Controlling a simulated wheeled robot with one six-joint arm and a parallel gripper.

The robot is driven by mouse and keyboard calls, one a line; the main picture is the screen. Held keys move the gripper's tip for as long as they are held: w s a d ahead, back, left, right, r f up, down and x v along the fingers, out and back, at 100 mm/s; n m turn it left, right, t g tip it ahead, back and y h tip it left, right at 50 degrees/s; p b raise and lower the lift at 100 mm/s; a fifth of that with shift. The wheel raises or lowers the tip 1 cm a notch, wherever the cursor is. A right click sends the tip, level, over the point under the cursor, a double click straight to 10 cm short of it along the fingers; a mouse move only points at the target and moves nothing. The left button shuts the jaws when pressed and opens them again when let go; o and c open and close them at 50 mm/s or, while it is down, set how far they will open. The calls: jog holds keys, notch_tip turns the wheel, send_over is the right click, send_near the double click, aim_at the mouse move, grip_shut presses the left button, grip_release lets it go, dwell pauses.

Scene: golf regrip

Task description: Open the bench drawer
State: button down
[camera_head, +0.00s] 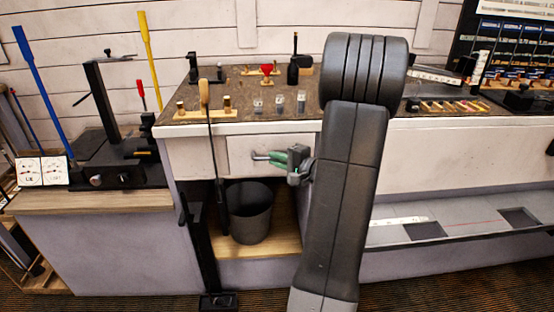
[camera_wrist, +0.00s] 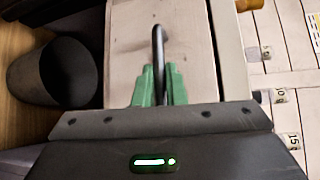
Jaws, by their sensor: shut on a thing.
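The bench drawer (camera_head: 243,150) is a pale front panel under the worktop, left of my arm in the head view. It also shows in the wrist view (camera_wrist: 190,70). Its bar handle (camera_wrist: 158,45) is dark in the wrist view and juts from the front. My gripper (camera_head: 284,160) has green fingertips and is at the handle. In the wrist view the green fingers (camera_wrist: 158,88) sit on either side of the handle and are shut on it. The drawer's right end is hidden behind my arm. I cannot tell whether the drawer stands out from the bench.
A dark bin (camera_head: 250,211) stands on the wooden shelf below the drawer. A golf club with a wooden grip (camera_head: 204,94) stands upright at the bench's left front. The worktop (camera_head: 245,85) holds small bottles and tools. A grey lower ledge (camera_head: 465,222) runs to the right.

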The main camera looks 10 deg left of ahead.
jog(key=s+d+b, duration=0.2)
jog(key=s+d, duration=0.1)
jog(key=s, duration=0.8)
jog(key=s+d+b, duration=0.3)
jog(key=s, duration=0.9)
jog(key=shift+s+d, duration=0.15)
jog(key=shift+d, duration=0.2)
jog(key=c, duration=1.5)
grip_release()
jog(key=shift+p+v, duration=0.85)
jog(key=shift+v, duration=6.1)
jog(key=shift+a, duration=0.1)
jog(key=shift+b+x, duration=0.85)
jog(key=shift+x, duration=5.85)
